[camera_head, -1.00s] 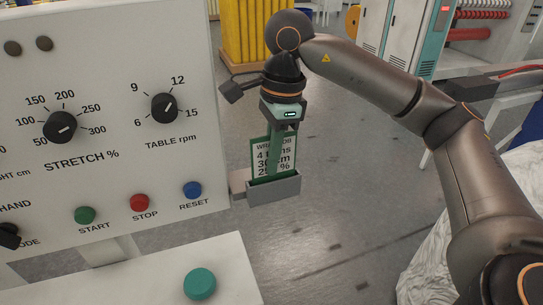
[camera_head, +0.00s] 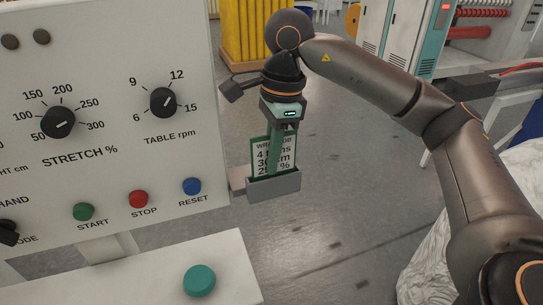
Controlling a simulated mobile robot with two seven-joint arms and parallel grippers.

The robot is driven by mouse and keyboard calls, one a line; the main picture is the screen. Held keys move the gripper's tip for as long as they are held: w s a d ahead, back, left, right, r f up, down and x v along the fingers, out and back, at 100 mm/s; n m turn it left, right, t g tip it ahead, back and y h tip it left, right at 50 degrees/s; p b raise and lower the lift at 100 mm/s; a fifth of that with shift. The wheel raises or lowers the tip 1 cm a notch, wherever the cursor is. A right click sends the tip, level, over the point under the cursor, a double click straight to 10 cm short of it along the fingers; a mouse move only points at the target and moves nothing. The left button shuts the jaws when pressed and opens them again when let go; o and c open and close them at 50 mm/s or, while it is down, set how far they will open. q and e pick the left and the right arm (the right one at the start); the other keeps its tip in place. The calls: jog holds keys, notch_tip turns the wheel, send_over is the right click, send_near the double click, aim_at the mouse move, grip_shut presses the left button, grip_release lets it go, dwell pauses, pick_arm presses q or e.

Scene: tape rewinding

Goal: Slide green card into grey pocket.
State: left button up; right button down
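The green card (camera_head: 262,156) with a white printed face stands upright with its lower edge inside the grey pocket (camera_head: 274,187). The pocket is fixed to the right side of the control panel. My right gripper (camera_head: 283,142) points down over the card's upper right part, with a finger in front of it. Whether the fingers grip the card or are slightly apart cannot be made out. The pocket's front wall hides the card's bottom. My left gripper is not in view.
The white control panel (camera_head: 105,160) with knobs and START, STOP and RESET buttons fills the left. A white ledge with a teal button (camera_head: 199,281) lies at the bottom. Open grey floor (camera_head: 340,220) is right of the pocket.

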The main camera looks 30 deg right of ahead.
jog(key=shift+f+b, duration=0.4)
jog(key=shift+f, duration=0.15)
jog(key=c, duration=1)
grip_release()
jog(key=o, duration=0.4)
jog(key=shift+r, duration=0.1)
notch_tip(320, 180, up, 8)
jog(key=p, duration=0.6)
